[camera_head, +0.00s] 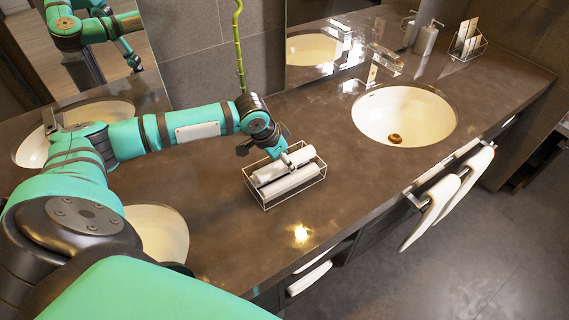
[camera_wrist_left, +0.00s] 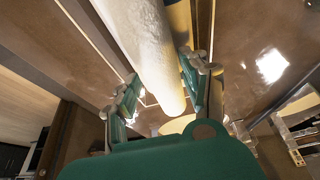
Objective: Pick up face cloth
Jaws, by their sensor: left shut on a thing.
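Two white rolled face cloths lie side by side in a wire basket (camera_head: 312,182) on the dark counter. My left gripper (camera_head: 287,159) reaches down at the basket from behind, its fingers on the rear face cloth (camera_head: 268,173). The front face cloth (camera_head: 291,184) lies beside it, untouched as far as I can see. In the left wrist view, the held face cloth (camera_wrist_left: 150,50) runs between the two fingers of the left gripper (camera_wrist_left: 163,97), which is shut on it. The cloth appears still within or just at the basket's rim; I cannot tell if it is lifted. My right gripper is not in view.
A round sink (camera_head: 425,115) with a faucet (camera_head: 383,62) is at the right. A soap dispenser (camera_head: 426,38) and a wire holder (camera_head: 466,43) stand behind it. White towels (camera_head: 437,208) hang at the counter's front. A green stalk (camera_head: 239,50) rises behind my gripper. The counter right of the basket is clear.

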